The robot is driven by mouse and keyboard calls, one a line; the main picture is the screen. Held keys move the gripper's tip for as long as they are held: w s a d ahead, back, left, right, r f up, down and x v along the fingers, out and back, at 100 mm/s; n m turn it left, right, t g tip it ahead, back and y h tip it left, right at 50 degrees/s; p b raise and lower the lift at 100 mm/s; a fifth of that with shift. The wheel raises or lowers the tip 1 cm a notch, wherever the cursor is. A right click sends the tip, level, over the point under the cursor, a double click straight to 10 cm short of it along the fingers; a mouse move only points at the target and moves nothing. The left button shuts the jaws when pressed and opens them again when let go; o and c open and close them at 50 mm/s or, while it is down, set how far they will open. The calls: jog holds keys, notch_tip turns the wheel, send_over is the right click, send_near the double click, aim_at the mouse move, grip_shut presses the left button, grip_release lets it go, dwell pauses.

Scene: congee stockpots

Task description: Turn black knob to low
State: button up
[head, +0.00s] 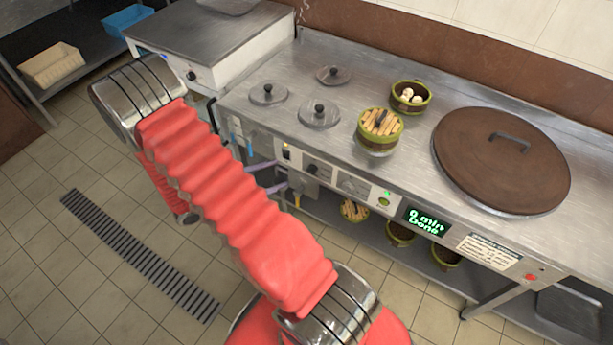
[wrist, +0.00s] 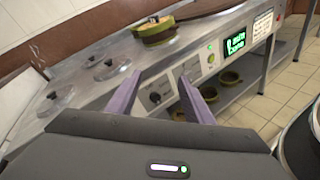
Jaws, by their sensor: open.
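The black knob (head: 312,168) is on the front panel of the steel counter, near its left part. In the wrist view the knob (wrist: 155,97) shows between my two purple fingers, nearer the left one. My gripper (head: 281,174) is open and empty, to the left of the knob in the head view, with its fingers pointing towards the panel. In the wrist view my gripper (wrist: 160,79) has its fingers spread apart. I see no contact with the knob. The knob's markings are too small to read.
Right of the knob are a green-lit button (head: 384,202) and a display (head: 427,220) reading "0 min Done". A bamboo steamer (head: 380,126), several pot lids and a big brown lid (head: 502,160) are on top. Another appliance (head: 210,48) stands left. Baskets sit below.

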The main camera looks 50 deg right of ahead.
aim_at(310, 172)
notch_tip(310, 172, down, 17)
jog(key=d+n+t+h, duration=0.2)
jog(key=n+t+h, duration=0.1)
jog(key=n+t, duration=0.3)
jog(key=shift+s+n, duration=0.4)
jog(key=shift+n, duration=0.5)
jog(key=shift+d, duration=0.1)
jog(key=shift+w+d+r, duration=0.1)
jog(key=shift+w+d, duration=0.05)
jog(key=shift+d, duration=3.3)
jog(key=shift+w+d, duration=0.1)
jog(key=shift+d, duration=3.3)
jog(key=c, duration=1)
